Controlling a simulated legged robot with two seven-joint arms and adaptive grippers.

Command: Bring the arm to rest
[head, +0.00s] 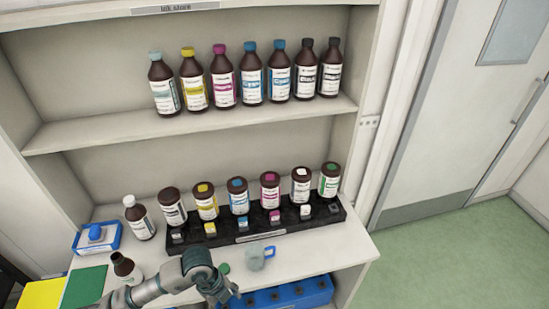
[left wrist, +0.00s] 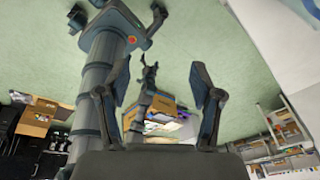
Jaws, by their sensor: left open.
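My left gripper (head: 224,292) is low at the front of the lower shelf in the head view, at the end of the arm coming in from the left. In the left wrist view its two fingers (left wrist: 160,85) are spread apart, with nothing held between them. My right gripper cannot be made out.
A black rack (head: 253,238) with several bottles stands at the back of the shelf. A white-capped bottle (head: 139,217) and a blue box (head: 97,238) are at left. A green mat (head: 84,287) is at front left. A blue tray (head: 290,294) lies below. Several bottles line the upper shelf (head: 195,125).

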